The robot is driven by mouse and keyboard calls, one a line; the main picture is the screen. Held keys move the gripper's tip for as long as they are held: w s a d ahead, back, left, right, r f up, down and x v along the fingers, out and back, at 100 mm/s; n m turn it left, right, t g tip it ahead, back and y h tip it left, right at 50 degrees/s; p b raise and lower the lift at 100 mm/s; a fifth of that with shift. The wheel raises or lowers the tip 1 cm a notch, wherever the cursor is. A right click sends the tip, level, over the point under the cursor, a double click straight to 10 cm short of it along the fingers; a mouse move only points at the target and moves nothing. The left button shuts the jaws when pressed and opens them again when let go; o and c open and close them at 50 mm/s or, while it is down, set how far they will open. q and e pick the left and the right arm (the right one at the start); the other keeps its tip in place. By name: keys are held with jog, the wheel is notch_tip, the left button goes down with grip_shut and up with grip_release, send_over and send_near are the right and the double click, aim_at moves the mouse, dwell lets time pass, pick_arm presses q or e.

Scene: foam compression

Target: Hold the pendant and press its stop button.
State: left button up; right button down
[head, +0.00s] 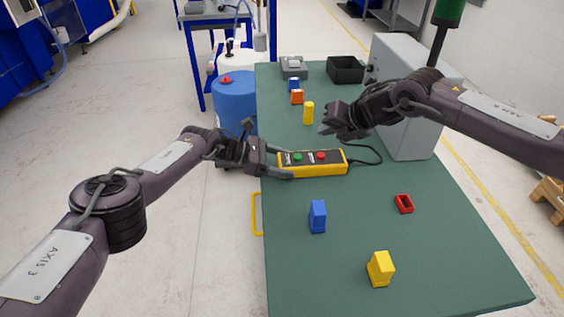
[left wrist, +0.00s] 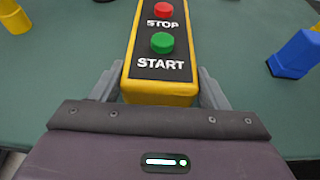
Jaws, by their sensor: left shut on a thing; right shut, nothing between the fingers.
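The yellow pendant (head: 327,170) lies on the green table with a black face. Its red stop button (head: 320,156) is toward the right end and its green start button (head: 297,157) toward the left. In the left wrist view the red stop button (left wrist: 163,10) is beyond the green start button (left wrist: 162,42). My left gripper (head: 279,163) is shut on the pendant's near end, with a finger on each side. My right gripper (head: 327,121) is shut and empty, above the table behind the pendant, apart from it.
A black cable (head: 372,150) runs from the pendant toward a grey cabinet (head: 410,130). Blue block (head: 317,217), yellow block (head: 380,268) and red frame (head: 404,204) lie nearer on the table (head: 455,255). A yellow block (head: 308,113) and black bin (head: 345,69) are farther back.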

pick_arm(q)
jog(key=o, duration=1.5)
jog(key=shift+c, duration=0.2)
jog(key=shift+a, duration=0.1)
